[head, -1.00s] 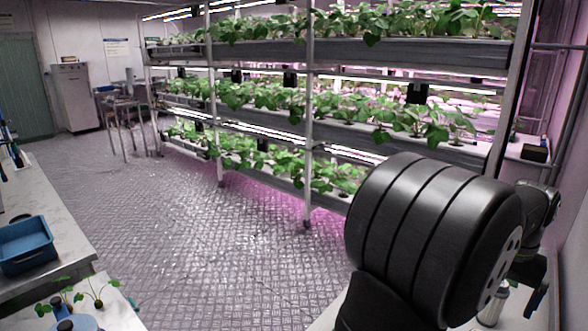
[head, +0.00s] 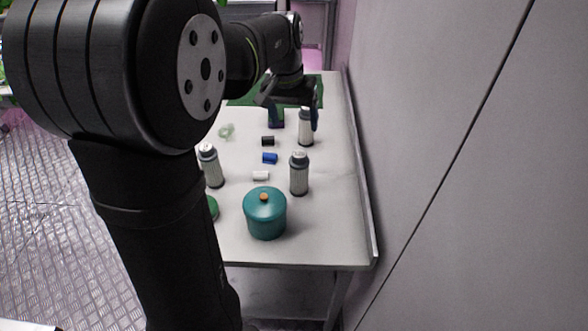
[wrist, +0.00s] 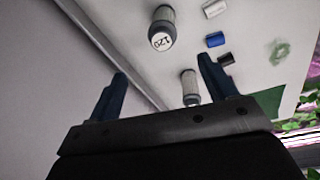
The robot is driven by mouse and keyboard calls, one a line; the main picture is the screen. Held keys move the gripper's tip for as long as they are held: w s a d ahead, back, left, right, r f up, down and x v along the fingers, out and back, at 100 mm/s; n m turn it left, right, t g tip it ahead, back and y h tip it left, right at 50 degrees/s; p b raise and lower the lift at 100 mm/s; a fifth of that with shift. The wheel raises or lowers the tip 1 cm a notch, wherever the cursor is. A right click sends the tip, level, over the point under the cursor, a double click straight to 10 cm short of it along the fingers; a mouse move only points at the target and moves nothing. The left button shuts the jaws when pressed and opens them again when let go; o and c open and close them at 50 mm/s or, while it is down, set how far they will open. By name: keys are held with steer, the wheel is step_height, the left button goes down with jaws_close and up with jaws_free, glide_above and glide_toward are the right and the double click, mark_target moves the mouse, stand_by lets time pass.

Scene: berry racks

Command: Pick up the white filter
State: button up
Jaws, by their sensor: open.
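A small white cylinder (head: 261,175) lies on the white table, in line with a blue one (head: 269,158) and a black one (head: 268,141). It shows at the top of the wrist view (wrist: 214,8). Pale canisters with dark ends stand upright: front left (head: 210,168), front right (head: 299,174) and back right (head: 305,130). I cannot tell whether the white filter is the small cylinder or a canister. My gripper (head: 291,108) is open above the far end of the table, near the back canister. In the wrist view that canister (wrist: 189,88) appears between the open fingers (wrist: 162,70), which look empty.
A teal lidded pot (head: 265,216) stands at the table's front. A green mat (head: 242,92) lies at the back. A pale green tangle (head: 227,131) lies at the left. A wall (head: 440,130) runs along the right. My arm hides the table's left part.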

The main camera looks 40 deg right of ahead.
mark_target(299, 164)
steer(key=a+f+m+h, duration=0.1)
steer(key=a+m+h, duration=0.2)
steer(key=a+m, duration=0.25)
steer(key=shift+m, duration=0.45)
steer(key=x, duration=1.1)
steer(key=d+x, duration=0.1)
steer(key=x, duration=0.5)
steer(key=shift+w+d, duration=0.15)
steer(key=shift+w, duration=0.15)
steer(key=shift+r, duration=0.1)
steer(key=c, duration=1.1)
